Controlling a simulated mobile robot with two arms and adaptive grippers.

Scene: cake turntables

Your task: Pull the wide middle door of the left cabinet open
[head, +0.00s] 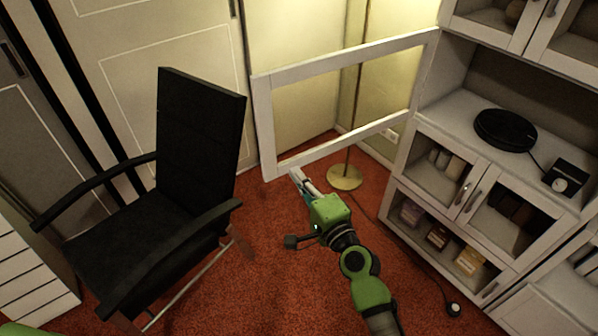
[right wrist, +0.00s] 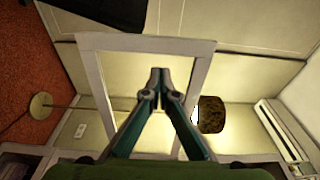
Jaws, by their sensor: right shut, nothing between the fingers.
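The wide middle door (head: 260,125) is a white frame with a see-through pane. It stands swung wide open from the left edge of the cabinet (head: 455,110), leaving the middle compartment (head: 470,95) exposed. My right gripper (head: 297,174) is shut and empty at the door's lower outer corner; I cannot tell whether it touches the frame. In the right wrist view the closed fingertips (right wrist: 160,72) show in front of the door frame (right wrist: 140,42). My left gripper is not in view.
A black armchair (head: 200,140) stands left of the door on the red carpet (head: 255,290). A floor lamp base (head: 345,177) sits behind the door. A black round device (head: 505,130) is on the compartment's shelf. Two smaller glass doors (head: 468,190) below are shut. A cable lies along the floor.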

